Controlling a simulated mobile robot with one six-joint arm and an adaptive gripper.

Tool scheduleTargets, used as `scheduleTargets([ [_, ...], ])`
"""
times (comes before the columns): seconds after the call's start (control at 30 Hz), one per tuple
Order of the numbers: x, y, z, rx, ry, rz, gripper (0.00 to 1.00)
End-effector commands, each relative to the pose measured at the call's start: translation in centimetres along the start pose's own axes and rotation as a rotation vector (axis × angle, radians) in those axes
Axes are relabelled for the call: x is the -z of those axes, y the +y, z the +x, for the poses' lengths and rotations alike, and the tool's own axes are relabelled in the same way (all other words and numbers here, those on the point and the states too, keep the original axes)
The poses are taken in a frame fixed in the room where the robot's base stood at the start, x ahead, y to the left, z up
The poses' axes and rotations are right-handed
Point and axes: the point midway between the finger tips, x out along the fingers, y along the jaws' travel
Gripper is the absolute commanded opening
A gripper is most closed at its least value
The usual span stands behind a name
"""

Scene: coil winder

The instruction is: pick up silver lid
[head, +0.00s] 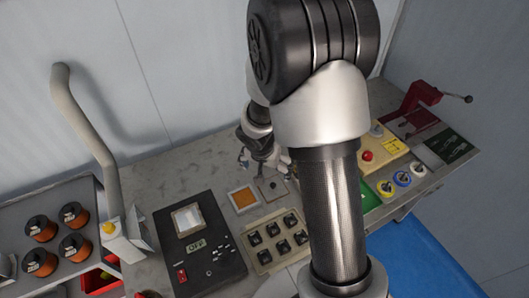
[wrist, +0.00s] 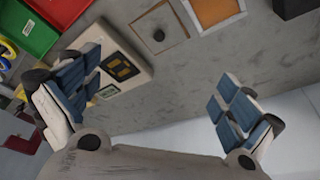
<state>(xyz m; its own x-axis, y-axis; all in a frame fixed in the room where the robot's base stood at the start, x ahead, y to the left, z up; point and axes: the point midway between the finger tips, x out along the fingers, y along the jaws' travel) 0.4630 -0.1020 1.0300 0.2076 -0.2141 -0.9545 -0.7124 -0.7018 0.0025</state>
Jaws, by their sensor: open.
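The silver lid (head: 272,188) looks like a flat grey square plate with a small dark knob. It lies on the grey workbench in the head view, right of a square orange-centred panel. In the wrist view the lid (wrist: 153,33) shows at the top, its knob dark, beyond the fingertips. My gripper (head: 263,163) is above the bench just behind the lid in the head view, partly hidden by my arm. In the wrist view my gripper (wrist: 158,85) is open and empty, with bare bench between its blue-padded fingers.
The orange-centred panel (head: 242,197) lies beside the lid. A black control box (head: 200,245) and a panel of black knobs (head: 278,242) stand in front. Copper coils (head: 75,245) sit at left, a red crank device (head: 420,97) at right. A wall (head: 190,60) rises behind.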

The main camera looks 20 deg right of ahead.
Motion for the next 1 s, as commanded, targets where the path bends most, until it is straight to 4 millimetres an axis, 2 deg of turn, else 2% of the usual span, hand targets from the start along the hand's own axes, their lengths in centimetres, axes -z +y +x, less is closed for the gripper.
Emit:
scheduleTargets([
  [0.17, -0.3, 0.0, 2.4, -0.001, -0.009, 0.013, 1.0],
  [0.5, -0.4, 0.0, 9.8, -0.001, -0.009, 0.012, 1.0],
  [0.6, -0.4, 0.0, 11.5, -0.001, -0.009, 0.012, 1.0],
  [0.87, -0.2, 0.0, 13.3, 0.0, -0.007, 0.012, 1.0],
  [1.0, -0.3, 0.3, 15.3, -0.001, -0.009, 0.012, 1.0],
])
